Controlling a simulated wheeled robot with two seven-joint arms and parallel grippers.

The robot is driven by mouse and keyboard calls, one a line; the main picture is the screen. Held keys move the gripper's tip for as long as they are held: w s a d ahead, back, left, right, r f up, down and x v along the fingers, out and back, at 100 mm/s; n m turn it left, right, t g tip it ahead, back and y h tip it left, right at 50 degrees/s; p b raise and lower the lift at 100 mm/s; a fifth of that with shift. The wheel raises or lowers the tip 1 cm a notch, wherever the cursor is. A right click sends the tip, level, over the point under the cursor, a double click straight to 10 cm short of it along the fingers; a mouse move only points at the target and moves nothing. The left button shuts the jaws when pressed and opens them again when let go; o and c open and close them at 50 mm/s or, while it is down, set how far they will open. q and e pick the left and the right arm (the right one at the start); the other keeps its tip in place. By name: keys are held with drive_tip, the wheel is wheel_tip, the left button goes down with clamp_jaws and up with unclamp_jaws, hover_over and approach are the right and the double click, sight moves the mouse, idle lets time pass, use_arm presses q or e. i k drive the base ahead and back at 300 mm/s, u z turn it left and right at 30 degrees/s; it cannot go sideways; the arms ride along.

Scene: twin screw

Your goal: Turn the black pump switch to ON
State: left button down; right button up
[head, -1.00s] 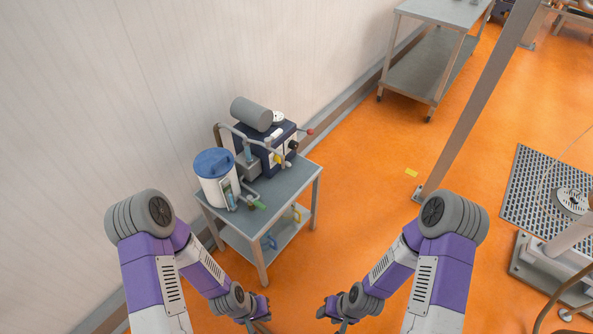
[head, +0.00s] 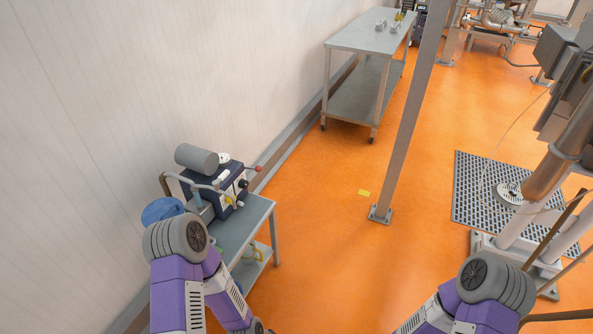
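The pump unit (head: 205,187) stands on a small grey cart (head: 243,222) against the wall at the left. It has a dark blue box with a grey cylinder (head: 197,157) on top and a light front panel. A small black knob (head: 243,184) shows on that panel; its ON/OFF marking is too small to read. A red-tipped lever (head: 257,169) sticks out beside it. My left arm covers part of the cart and the blue-lidded container (head: 162,210). Both my grippers are below the picture's lower edge.
A larger steel table (head: 366,40) with small parts stands farther back along the wall. A perforated platform (head: 480,190) and machinery stand at right. Floor right of the cart is clear.

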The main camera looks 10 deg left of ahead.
sight(243, 183)
drive_tip(key=z, duration=0.2)
drive_tip(key=i, duration=1.05)
drive_tip(key=u, duration=0.95)
drive_tip(key=i, duration=0.5)
drive_tip(key=u, duration=0.5)
